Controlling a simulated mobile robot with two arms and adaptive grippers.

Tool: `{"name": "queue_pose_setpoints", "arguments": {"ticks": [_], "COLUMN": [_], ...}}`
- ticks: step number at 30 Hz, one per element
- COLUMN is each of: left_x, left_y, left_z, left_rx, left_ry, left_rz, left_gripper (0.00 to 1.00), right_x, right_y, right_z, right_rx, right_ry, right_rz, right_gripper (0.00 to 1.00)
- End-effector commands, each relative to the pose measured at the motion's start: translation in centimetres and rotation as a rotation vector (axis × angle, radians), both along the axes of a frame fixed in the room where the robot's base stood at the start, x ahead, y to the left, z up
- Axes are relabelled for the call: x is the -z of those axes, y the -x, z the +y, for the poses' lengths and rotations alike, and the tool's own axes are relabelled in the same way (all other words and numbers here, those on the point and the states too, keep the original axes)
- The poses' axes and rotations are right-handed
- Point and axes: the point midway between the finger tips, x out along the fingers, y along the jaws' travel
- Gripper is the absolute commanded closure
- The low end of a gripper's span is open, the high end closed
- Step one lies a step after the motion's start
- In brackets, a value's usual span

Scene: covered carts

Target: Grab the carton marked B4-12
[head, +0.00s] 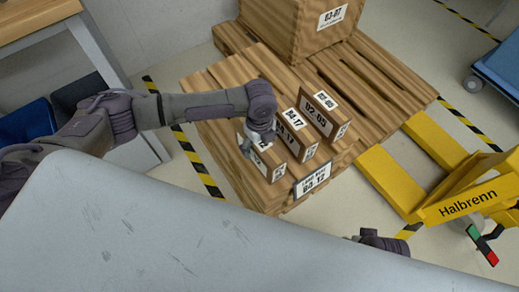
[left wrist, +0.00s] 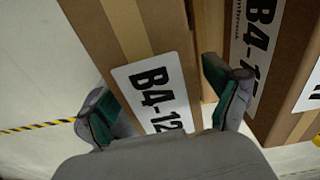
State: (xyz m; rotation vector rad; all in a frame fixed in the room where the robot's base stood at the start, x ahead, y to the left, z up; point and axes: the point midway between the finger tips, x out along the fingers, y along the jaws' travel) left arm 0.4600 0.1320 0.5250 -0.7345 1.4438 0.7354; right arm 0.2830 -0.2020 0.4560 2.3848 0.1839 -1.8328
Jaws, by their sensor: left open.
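The carton marked B4-12 (head: 273,171) is a brown upright box at the near left of a small row on a wooden pallet. Its white label partly shows in the head view. In the left wrist view the carton (left wrist: 125,35) stands between my fingers, its B4-12 label facing the camera. My left gripper (head: 252,141) is over the carton's top; in the left wrist view its green-padded fingers (left wrist: 165,100) are open, one on each side. I cannot tell whether they touch it. My right gripper is not in view; a dark piece of my right arm shows behind the grey panel.
Cartons B4-17 (head: 301,142) and D2-05 (head: 325,114) stand close behind on the pallet (head: 395,75). A large box (head: 290,30) sits farther back. A yellow pallet jack (head: 450,200) is right. A scratched grey panel (head: 200,235) covers the foreground.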

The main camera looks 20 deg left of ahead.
Motion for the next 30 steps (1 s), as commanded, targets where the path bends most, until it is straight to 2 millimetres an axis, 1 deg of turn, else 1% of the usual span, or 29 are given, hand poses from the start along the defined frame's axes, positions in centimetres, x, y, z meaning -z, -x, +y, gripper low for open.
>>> {"name": "queue_pose_setpoints", "arguments": {"ticks": [7, 14, 15, 17, 18, 20, 21, 23, 24, 30], "left_x": [0.1, 0.08, 0.09, 0.09, 0.09, 0.09, 0.09, 0.09, 0.09, -0.05], "left_y": [-0.02, -0.03, -0.03, -0.03, -0.02, -0.02, -0.02, -0.02, -0.02, -0.12], "left_z": [0.01, 0.01, 0.03, 0.03, 0.03, 0.03, 0.05, 0.05, 0.05, 0.0], "left_rx": [0.0, 0.0, 0.0, 0.0, 0.0, 0.0, 0.0, 0.0, -0.001, -0.001], "left_ry": [-0.001, 0.0, -0.001, -0.001, -0.001, -0.001, -0.001, -0.001, -0.001, 0.001], "left_rz": [-0.001, -0.001, -0.001, -0.001, -0.001, -0.001, -0.001, -0.001, -0.001, -0.003], "left_gripper": [0.1, 0.49, 0.55, 0.65, 0.72, 0.82, 0.89, 0.99, 1.0, 1.0], "right_x": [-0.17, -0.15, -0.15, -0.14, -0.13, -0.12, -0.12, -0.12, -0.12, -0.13], "right_y": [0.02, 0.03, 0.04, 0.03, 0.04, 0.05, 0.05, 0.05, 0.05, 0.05], "right_z": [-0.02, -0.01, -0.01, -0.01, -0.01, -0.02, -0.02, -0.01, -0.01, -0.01], "right_rx": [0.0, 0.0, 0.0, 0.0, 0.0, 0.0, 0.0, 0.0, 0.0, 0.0], "right_ry": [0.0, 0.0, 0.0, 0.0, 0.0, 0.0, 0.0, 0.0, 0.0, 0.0], "right_rz": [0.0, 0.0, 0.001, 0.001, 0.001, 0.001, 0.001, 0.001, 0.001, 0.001], "right_gripper": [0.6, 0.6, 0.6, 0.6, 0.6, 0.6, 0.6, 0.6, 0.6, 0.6]}}
